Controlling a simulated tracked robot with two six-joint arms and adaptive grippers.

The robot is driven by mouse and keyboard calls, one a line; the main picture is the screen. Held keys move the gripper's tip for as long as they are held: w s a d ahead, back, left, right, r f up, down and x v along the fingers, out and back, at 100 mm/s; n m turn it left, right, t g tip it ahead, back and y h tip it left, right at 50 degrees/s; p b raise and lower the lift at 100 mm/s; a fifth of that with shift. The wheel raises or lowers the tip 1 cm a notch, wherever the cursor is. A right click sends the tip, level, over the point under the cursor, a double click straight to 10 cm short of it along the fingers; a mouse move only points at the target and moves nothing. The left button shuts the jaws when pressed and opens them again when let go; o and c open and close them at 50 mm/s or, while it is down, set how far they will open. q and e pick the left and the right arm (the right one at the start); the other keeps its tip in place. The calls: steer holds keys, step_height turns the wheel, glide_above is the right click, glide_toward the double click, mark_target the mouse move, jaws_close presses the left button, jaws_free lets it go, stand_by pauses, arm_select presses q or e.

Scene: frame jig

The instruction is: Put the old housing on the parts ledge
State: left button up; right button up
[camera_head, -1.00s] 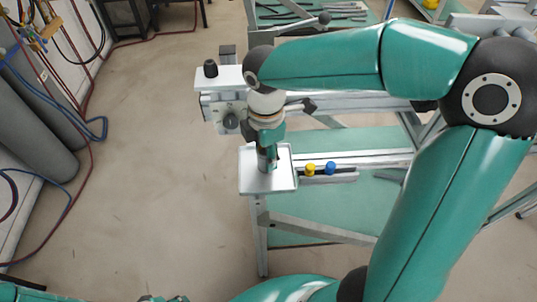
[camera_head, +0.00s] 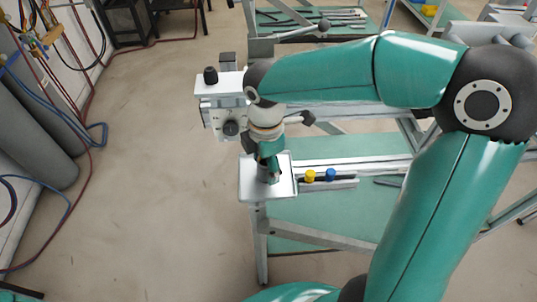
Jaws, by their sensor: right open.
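My right gripper (camera_head: 268,176) points down over a small pale tray-like ledge (camera_head: 246,187) at the near left corner of the green-topped bench. Its fingers are open, small and dark at this distance, and sit within the outline of the tray. I cannot tell whether they touch its floor. I cannot make out the old housing as a separate part; the wrist and fingers cover the middle of the tray. My left gripper is not in view.
A white block with black knobs (camera_head: 222,105) stands at the bench's left end, close behind my wrist. A yellow knob (camera_head: 310,176) and a blue knob (camera_head: 330,174) sit on a rail right of the tray. Open floor (camera_head: 150,190) lies to the left.

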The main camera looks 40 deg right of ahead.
step_height(320, 180, up, 12)
steer(key=shift+p, duration=0.35)
steer(key=shift+r, duration=0.1)
stand_by(0.4)
